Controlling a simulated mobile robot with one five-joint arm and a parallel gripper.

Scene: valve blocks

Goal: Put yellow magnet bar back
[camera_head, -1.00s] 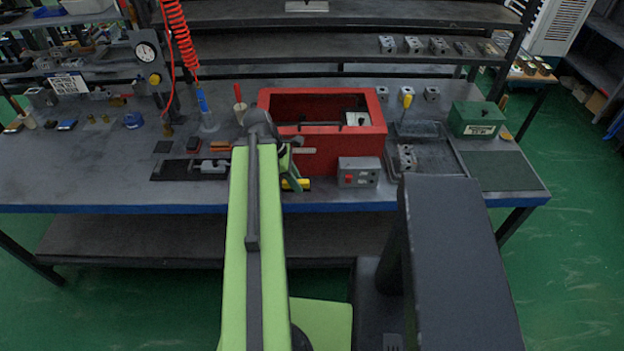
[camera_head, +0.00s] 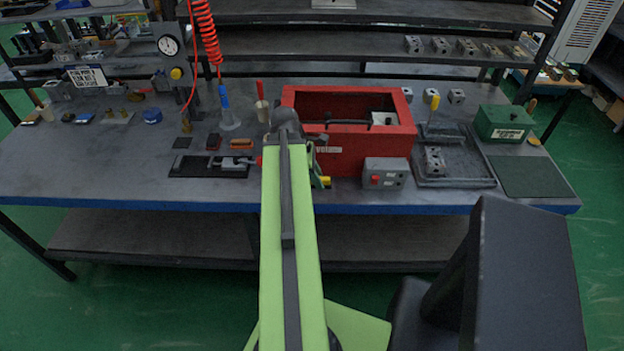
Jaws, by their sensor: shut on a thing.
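A small yellow piece, which looks like the yellow magnet bar (camera_head: 326,181), shows at the end of my arm, just right of the green arm link. It is in front of the red box (camera_head: 350,155), near the table's front edge. My gripper (camera_head: 319,175) is mostly hidden behind my arm and appears shut on the yellow bar. The fingertips are too small and covered to see clearly. I cannot tell whether the bar touches the table or the box.
A grey control box with a red button (camera_head: 385,173) stands right of the bar. A dark tray (camera_head: 455,170) and a green box (camera_head: 504,122) are further right. A dark fixture (camera_head: 208,165) lies left of my arm. The table's left front (camera_head: 90,170) is clear.

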